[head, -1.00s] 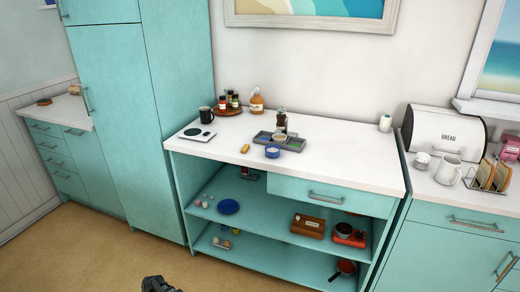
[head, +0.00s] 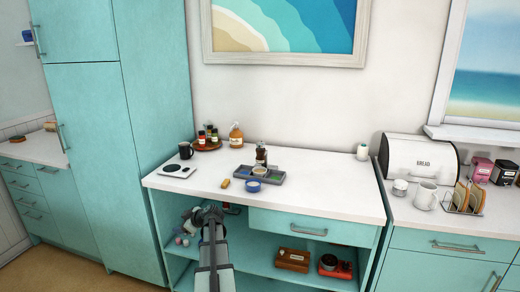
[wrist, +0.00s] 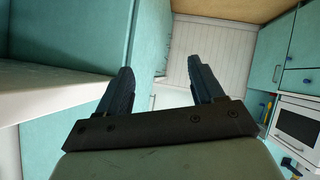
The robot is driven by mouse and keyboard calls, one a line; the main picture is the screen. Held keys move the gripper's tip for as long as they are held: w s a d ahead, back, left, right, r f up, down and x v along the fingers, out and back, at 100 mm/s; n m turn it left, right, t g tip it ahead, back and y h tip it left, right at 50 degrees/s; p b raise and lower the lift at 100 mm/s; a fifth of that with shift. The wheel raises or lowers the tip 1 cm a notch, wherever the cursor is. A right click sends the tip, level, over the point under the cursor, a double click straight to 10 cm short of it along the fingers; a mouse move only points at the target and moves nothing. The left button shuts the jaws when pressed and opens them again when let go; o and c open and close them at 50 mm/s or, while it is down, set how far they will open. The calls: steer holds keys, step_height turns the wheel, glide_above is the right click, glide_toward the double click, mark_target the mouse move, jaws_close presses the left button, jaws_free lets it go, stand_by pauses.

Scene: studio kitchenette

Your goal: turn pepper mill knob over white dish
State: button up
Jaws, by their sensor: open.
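The pepper mill (head: 261,155) appears as a small dark upright object at the back of a grey tray (head: 275,181) on the white counter; its knob is too small to make out. A small pale dish (head: 260,172) sits in the tray in front of it. A bowl, blue outside and white inside (head: 253,186), stands at the tray's front left; I cannot tell which is the white dish. My gripper (head: 203,212) is in front of the counter, below its top and left of the tray. In the wrist view my gripper (wrist: 158,66) is open and empty.
A yellow block (head: 225,184) lies left of the tray. A scale (head: 177,171), a black mug (head: 186,150) and a round tray of bottles (head: 208,146) stand further left. The right part of the counter top (head: 335,190) is mostly clear. Open shelves lie below.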

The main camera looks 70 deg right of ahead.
mark_target(262, 145)
steer(key=s+d+r+h, duration=0.2)
steer(key=s+d+r, duration=0.3)
steer(key=s+d+r+m+t+h, duration=0.1)
steer(key=s+d+r, duration=0.4)
steer(key=r, duration=0.1)
steer(key=s+d+r+h, duration=0.2)
steer(key=s+d+r, duration=0.4)
steer(key=shift+m+t+h, duration=0.3)
steer(key=shift+m, duration=0.1)
steer(key=s+d+r+m+h, duration=0.2)
steer(key=s+d+r+m, duration=0.2)
steer(key=s, duration=0.5)
steer(key=s+d+r+m+h, duration=0.3)
steer(key=s+d+m, duration=0.15)
steer(key=s, duration=0.35)
steer(key=x, duration=1.3)
steer(key=shift+w+f, duration=0.2)
steer(key=shift+f, duration=0.1)
steer(key=shift+c, duration=0.2)
steer(key=c, duration=0.9)
steer(key=shift+m+g, duration=0.25)
steer(key=shift+g, duration=0.15)
